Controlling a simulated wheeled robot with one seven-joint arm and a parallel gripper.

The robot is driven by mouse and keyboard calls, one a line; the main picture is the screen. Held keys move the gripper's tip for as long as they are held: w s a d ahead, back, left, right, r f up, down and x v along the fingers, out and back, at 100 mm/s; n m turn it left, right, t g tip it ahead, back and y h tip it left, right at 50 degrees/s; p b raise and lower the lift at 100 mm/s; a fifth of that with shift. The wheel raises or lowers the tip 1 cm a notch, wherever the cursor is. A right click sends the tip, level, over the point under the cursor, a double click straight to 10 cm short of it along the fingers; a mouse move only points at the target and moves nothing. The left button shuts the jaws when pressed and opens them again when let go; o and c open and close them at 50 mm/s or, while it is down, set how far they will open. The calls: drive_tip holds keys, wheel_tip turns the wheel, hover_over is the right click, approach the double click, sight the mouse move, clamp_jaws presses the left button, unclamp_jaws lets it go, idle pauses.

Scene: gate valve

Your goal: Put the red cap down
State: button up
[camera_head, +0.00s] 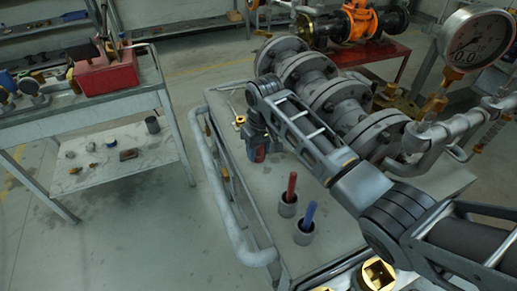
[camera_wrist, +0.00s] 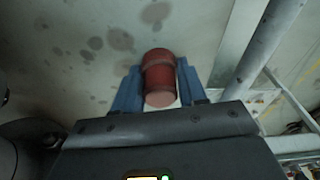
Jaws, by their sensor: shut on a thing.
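The red cap (camera_wrist: 159,78) is a short red cylinder with a darker band, held between the two blue fingers of my gripper (camera_wrist: 158,85) in the wrist view. In the head view, my gripper (camera_head: 256,153) points down over the left part of the cart top, and a small red part of the cap (camera_head: 260,154) shows at its fingers. The arm hides part of it. I cannot tell whether the cap touches the surface below.
On the cart (camera_head: 236,185) stand a flanged grey valve assembly (camera_head: 340,100) and two grey cups holding a red tool (camera_head: 290,188) and a blue tool (camera_head: 308,216). A brass ring (camera_head: 240,120) lies behind my gripper. A grey rail (camera_head: 218,190) runs along the left edge.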

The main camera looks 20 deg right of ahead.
sight(261, 147)
drive_tip(key=shift+f, duration=0.1)
drive_tip(key=o, duration=1.1)
drive_tip(key=r, duration=0.4)
drive_tip(key=s+r, duration=0.1)
drive_tip(key=r, duration=0.7)
drive_tip(key=shift+s+d+r, duration=0.1)
drive_tip(key=shift+s, duration=0.1)
